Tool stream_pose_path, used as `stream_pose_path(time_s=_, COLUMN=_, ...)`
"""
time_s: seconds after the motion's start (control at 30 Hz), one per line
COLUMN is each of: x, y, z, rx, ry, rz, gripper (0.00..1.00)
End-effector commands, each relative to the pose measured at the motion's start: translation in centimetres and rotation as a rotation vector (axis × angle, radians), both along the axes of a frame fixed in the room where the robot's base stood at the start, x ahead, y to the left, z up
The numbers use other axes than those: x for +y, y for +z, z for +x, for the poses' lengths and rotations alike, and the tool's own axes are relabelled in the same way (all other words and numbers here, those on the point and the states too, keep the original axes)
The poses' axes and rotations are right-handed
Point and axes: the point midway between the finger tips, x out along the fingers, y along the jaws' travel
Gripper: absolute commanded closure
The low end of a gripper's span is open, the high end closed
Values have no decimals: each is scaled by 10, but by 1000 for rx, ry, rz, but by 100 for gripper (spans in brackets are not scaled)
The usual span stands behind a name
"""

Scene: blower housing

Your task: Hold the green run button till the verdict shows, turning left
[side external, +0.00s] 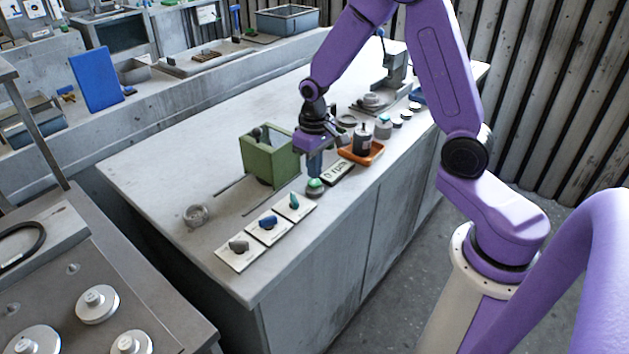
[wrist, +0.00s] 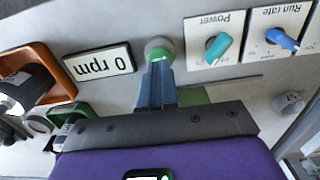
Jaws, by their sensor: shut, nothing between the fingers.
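The green run button (side external: 315,188) sits in a round grey base on the bench, and it also shows in the wrist view (wrist: 160,50). My gripper (side external: 315,174) is shut and empty, pointing down at the button. In the wrist view my fingertips (wrist: 158,66) overlap the button's near edge. I cannot tell whether they touch or press it. The display (side external: 338,173) beside the button reads "0 rpm" in the wrist view (wrist: 98,64). The teal Power knob (wrist: 217,47) and the blue Run rate knob (wrist: 281,38) stand on white plates beside the button.
A green box housing (side external: 268,158) stands just left of my gripper. An orange tray (side external: 374,155) holding a dark cylinder (side external: 361,138) is to the right. A grey knob (side external: 238,246) and a small clear round part (side external: 195,215) are nearer the bench's left end.

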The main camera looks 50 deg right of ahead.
Motion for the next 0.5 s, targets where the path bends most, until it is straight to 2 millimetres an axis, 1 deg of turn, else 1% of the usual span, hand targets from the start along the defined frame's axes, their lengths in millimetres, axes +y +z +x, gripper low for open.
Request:
stream_pose_path(time_s=0.17, x=0, y=-1, z=0, rx=0, ry=0, rz=0, gripper=100)
stream_pose_path(time_s=0.5, x=0, y=-12, z=0, rx=1, ry=1, rz=0, gripper=100)
